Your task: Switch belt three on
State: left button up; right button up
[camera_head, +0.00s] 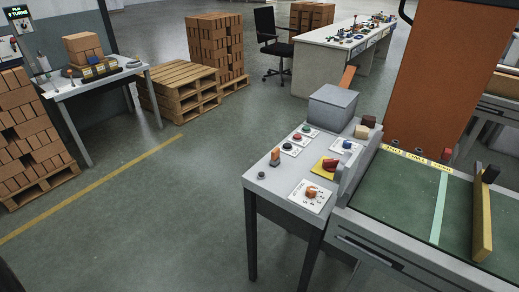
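A grey control desk (262,184) stands right of centre. On it, an orange rotary knob (311,192) sits on a white plate with marks around it, too small to read. An orange-topped lever or switch (275,157) stands near the left edge. Several dark and red round buttons (297,137) sit on white plates behind. A red button (330,164) sits on a yellow plate, and a blue one (346,144) is behind it. A green conveyor belt (400,199) lies to the right. I cannot tell which control is for belt three. Neither gripper is in view.
A grey box (333,106) stands at the desk's back. The floor (150,215) before the desk is clear.

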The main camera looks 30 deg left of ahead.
aim_at(330, 164)
jog(key=j+u, duration=0.15)
jog(key=j+z, duration=0.1)
jog(key=z, duration=0.55)
jog(key=i+j+z, duration=0.15)
jog(key=j+z, duration=0.3)
jog(key=j, duration=0.2)
jog(key=j+z, duration=0.45)
jog(key=j, duration=0.2)
jog(key=j+z, duration=0.5)
jog(key=j, duration=0.25)
jog(key=k+j, duration=0.1)
jog(key=j, duration=0.45)
jog(key=k+j, duration=0.1)
jog(key=j, duration=0.5)
